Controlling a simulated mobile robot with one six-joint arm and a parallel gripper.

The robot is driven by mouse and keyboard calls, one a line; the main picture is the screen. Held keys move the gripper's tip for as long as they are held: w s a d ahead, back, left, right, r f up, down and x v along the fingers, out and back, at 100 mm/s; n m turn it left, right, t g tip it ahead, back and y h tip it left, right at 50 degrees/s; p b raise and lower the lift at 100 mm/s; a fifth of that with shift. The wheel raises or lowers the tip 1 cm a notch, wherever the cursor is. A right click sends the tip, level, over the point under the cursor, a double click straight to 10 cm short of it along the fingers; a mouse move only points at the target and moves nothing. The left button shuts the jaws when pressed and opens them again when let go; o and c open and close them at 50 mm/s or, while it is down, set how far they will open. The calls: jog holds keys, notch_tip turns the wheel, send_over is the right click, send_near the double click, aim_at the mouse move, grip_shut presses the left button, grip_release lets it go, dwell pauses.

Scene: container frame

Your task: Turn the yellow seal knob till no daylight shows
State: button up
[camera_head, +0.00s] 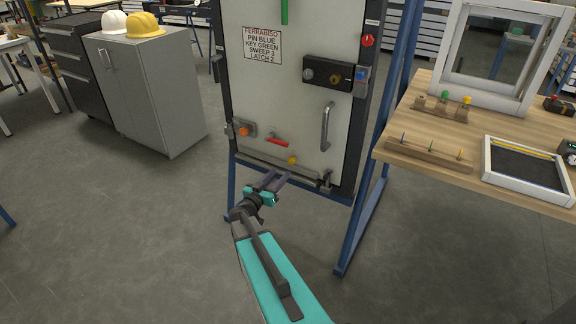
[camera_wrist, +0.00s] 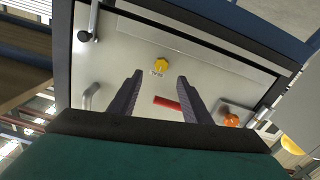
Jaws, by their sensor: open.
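The yellow seal knob (camera_head: 292,160) sits low on the pale door panel (camera_head: 295,110), just above the bottom strip (camera_head: 275,172). In the wrist view the yellow knob (camera_wrist: 161,64) appears between and just beyond the two dark fingertips, with a small unreadable marking beside it. My gripper (camera_head: 276,175) is open and empty, in front of the door's lower edge; its fingers also show in the wrist view (camera_wrist: 160,77). They look apart from the knob. I cannot tell whether daylight shows under the strip.
A red handle (camera_head: 278,142) and an orange knob (camera_head: 243,131) are left of the yellow knob. A grey pull handle (camera_head: 326,127) and black lock box (camera_head: 328,74) are above right. The blue frame (camera_head: 362,215) and wooden bench (camera_head: 415,115) stand right. Floor in front is clear.

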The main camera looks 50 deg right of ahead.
aim_at(291, 162)
jog(key=x, duration=1)
jog(key=shift+b, duration=0.4)
jog(key=shift+c, duration=0.4)
